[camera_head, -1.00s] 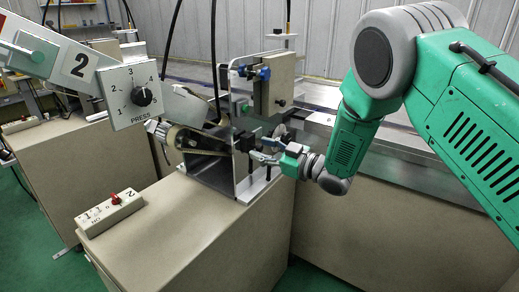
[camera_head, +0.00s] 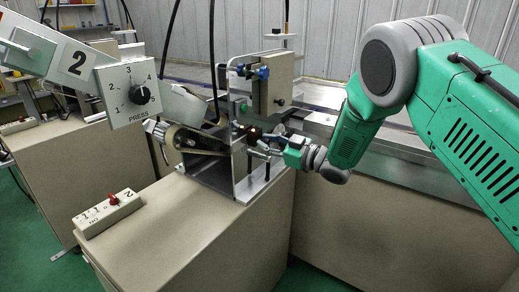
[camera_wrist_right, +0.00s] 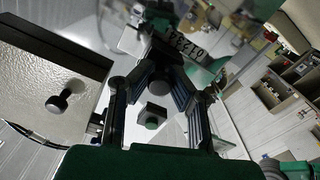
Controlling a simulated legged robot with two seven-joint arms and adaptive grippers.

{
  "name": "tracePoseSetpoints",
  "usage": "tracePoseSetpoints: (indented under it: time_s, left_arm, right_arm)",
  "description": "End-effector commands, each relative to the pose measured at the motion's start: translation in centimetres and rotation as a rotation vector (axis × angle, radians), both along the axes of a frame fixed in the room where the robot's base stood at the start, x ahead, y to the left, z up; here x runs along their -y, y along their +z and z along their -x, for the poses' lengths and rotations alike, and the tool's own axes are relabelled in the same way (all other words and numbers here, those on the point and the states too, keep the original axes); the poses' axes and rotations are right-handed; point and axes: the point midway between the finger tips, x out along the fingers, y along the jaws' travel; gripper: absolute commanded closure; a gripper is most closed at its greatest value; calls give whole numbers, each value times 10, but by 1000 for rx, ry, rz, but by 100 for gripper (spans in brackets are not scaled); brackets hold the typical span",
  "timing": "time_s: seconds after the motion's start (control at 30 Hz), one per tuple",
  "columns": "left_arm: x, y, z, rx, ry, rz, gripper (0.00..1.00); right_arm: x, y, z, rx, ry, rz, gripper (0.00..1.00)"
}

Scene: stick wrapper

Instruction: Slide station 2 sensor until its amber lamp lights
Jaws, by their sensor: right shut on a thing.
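The station 2 sensor (camera_head: 252,132) is a small dark block on the upright metal plate of the machine. A small orange glow shows on it in the head view, so its amber lamp looks lit. My right gripper (camera_head: 263,150) reaches in from the right, at the plate's right side, just below the sensor. The fingers partly hide the sensor's mount. My left gripper is outside the view.
A switch box with a red knob (camera_head: 108,212) sits on the cabinet top (camera_head: 190,225). A beige box (camera_head: 268,85) stands above my right gripper.

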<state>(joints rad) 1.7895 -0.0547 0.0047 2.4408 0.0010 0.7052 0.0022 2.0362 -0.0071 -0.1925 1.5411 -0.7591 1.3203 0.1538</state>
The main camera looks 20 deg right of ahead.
Motion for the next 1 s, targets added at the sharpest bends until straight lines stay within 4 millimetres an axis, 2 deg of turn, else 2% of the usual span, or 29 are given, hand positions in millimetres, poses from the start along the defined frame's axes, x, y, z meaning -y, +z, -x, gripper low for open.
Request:
tracePoseSetpoints:
  time_s: [0.3, 0.33, 0.4, 0.77, 0.87, 1.0]
  left_arm:
    - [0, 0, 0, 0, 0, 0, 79]
    - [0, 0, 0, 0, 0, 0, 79]
    - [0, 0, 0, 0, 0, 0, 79]
    - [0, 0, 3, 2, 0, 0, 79]
    - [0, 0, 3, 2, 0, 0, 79]
    - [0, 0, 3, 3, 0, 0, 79]
  right_arm:
    - [6, 0, -4, -1, -7, 1, 100]
    - [6, 1, -4, -1, -8, 0, 80]
    - [6, 1, -4, 1, -6, 1, 61]
    - [7, 0, 0, 0, -3, 0, 61]
    - [14, 0, 9, -1, -5, 1, 61]
    - [32, 0, 30, -3, -7, 0, 61]
